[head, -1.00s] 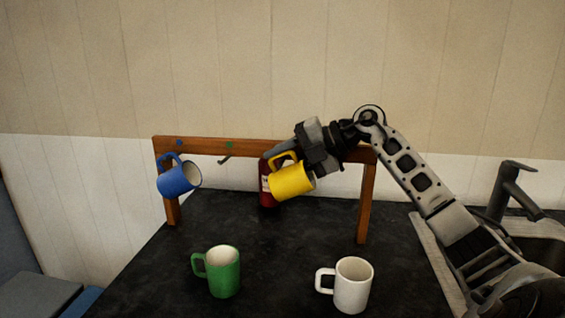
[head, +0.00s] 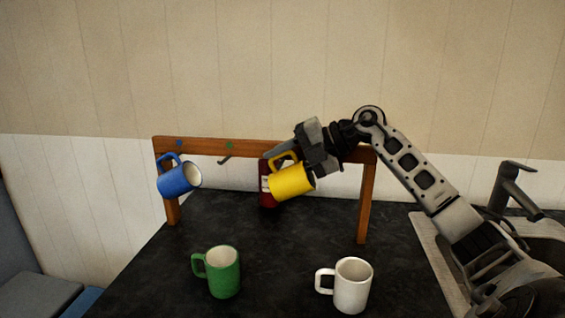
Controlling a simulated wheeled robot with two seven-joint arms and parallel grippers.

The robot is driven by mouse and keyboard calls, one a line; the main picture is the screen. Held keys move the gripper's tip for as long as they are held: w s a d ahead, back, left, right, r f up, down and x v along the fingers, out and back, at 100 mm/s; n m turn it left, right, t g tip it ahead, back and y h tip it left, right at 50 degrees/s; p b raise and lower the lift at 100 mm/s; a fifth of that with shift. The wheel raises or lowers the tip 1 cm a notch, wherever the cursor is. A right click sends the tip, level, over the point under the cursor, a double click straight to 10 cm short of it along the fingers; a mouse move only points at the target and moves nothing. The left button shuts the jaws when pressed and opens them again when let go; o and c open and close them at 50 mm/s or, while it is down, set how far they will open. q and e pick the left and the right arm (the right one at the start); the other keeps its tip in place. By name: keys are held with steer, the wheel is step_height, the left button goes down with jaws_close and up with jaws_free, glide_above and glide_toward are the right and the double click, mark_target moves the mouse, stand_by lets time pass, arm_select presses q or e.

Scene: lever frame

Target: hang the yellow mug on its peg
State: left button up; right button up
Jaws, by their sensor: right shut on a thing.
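The yellow mug (head: 291,182) is tilted in front of the wooden frame's crossbar, with its handle up at its upper left. My right gripper (head: 292,157) is at the mug's upper side and is shut on it; the fingertips are partly hidden, so the exact grip is hard to see. The wooden peg frame (head: 190,146) has a bare peg (head: 224,160) under a green dot, left of the mug. The yellow mug's own peg is hidden behind my gripper and the mug. My left gripper is not in view.
A blue mug (head: 178,180) hangs at the frame's left end. A dark red bottle (head: 266,190) stands behind the yellow mug. A green mug (head: 223,272) and a white mug (head: 352,285) stand on the dark counter (head: 285,285). A sink with a tap (head: 507,190) is at the right.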

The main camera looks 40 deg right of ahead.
steer(key=shift+w+a+f, duration=0.1)
steer(key=shift+a+f, duration=0.05)
steer(key=shift+f, duration=0.2)
